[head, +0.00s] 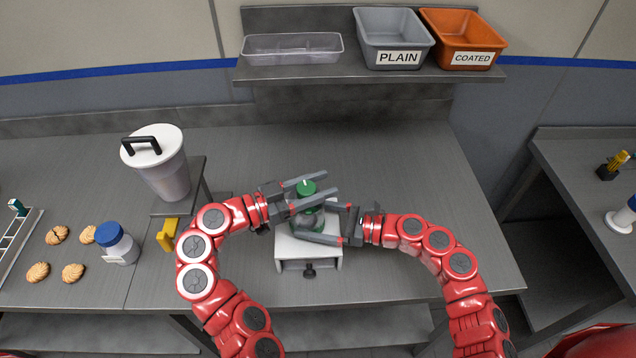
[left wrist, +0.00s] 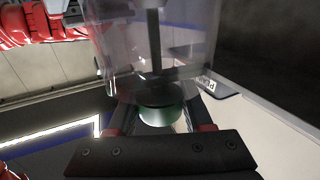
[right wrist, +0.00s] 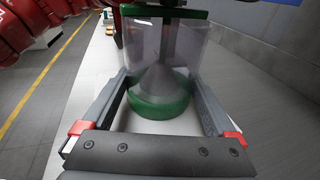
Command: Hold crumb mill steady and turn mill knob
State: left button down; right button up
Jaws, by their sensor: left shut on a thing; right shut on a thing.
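The crumb mill has a clear body with green parts (head: 301,222) and stands upright on a white base (head: 292,249) with a dark drawer pull at the front. The green mill knob (head: 306,188) is on top. My left gripper (head: 325,187) is shut on the knob, one finger on each side; its wrist view shows green (left wrist: 160,114) between the fingers. My right gripper (head: 303,220) is shut on the mill body, below the left one. The right wrist view shows the clear body (right wrist: 148,60) and a green ring (right wrist: 158,106) between its fingers. The fingers hide part of the mill.
A lidded container (head: 170,178) stands on a small stand at the left, near a blue-capped jar (head: 117,247) and several biscuits (head: 73,273). A shelf behind holds a clear tray (head: 292,56), a grey PLAIN bin (head: 392,27) and an orange COATED bin (head: 463,28). The table's right side is clear.

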pick_arm(q)
jog(key=shift+s+m+g+h, duration=0.25)
jog(key=shift+m+g+h, duration=0.25)
jog(key=shift+m+g, duration=0.75)
jog(key=shift+n+g, duration=0.25)
jog(key=shift+c, duration=1.4)
grip_release()
notch_tip(320, 180, up, 10)
